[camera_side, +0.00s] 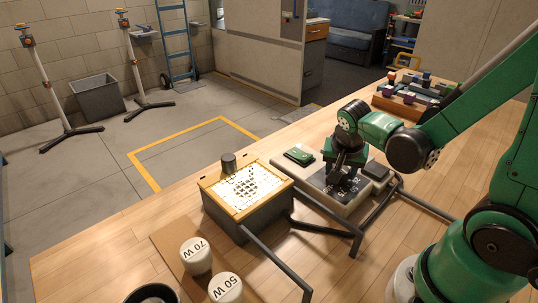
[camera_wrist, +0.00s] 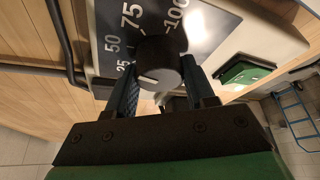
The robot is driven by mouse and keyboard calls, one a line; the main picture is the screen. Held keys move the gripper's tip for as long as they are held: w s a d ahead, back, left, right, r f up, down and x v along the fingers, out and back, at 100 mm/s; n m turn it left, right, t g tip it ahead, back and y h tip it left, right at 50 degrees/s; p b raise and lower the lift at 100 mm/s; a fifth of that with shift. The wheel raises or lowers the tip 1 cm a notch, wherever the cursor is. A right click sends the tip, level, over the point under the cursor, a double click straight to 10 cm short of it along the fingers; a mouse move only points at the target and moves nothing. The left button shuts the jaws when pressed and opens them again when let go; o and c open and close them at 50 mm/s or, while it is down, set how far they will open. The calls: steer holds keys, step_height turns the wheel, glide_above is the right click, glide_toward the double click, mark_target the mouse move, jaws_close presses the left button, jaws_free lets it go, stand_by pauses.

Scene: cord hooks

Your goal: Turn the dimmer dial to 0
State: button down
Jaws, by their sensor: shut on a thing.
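The dimmer dial (camera_wrist: 158,62) is a dark round knob on a dark scale plate (camera_wrist: 97,22) printed 25, 50, 75 and 100. A short pale mark on the dial's face lies toward the lower left of the picture, on the side below the 25. The 0 is not visible, so I cannot tell whether the mark lines up with it. My gripper (camera_wrist: 160,72) is shut on the dial, one finger on each side. In the side view my gripper (camera_side: 345,172) points down over the plate (camera_side: 325,184) and hides the dial.
A green rocker (camera_side: 299,155) sits left of the plate and a dark block (camera_side: 376,170) right of it. Dark bars (camera_side: 275,262) lie along the bench.

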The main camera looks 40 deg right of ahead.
steer(key=n, duration=0.2)
steer(key=n+t+y, duration=0.1)
steer(key=n, duration=0.2)
steer(key=shift+n+t, duration=0.3)
steer(key=n+y, duration=0.1)
steer(key=n, duration=0.1)
steer(key=n+y, duration=0.1)
steer(key=n, duration=0.2)
steer(key=shift+t+y, duration=0.3)
steer(key=shift+t, duration=0.1)
steer(key=n+y, duration=0.2)
steer(key=n, duration=0.3)
steer(key=shift+n, duration=0.4)
steer(key=shift+n+g+y, duration=0.35)
steer(key=shift+n, duration=0.8)
steer(key=shift+n+g+y, duration=0.35)
steer(key=shift+n, duration=0.8)
steer(key=shift+c, duration=1.5)
jaws_free()
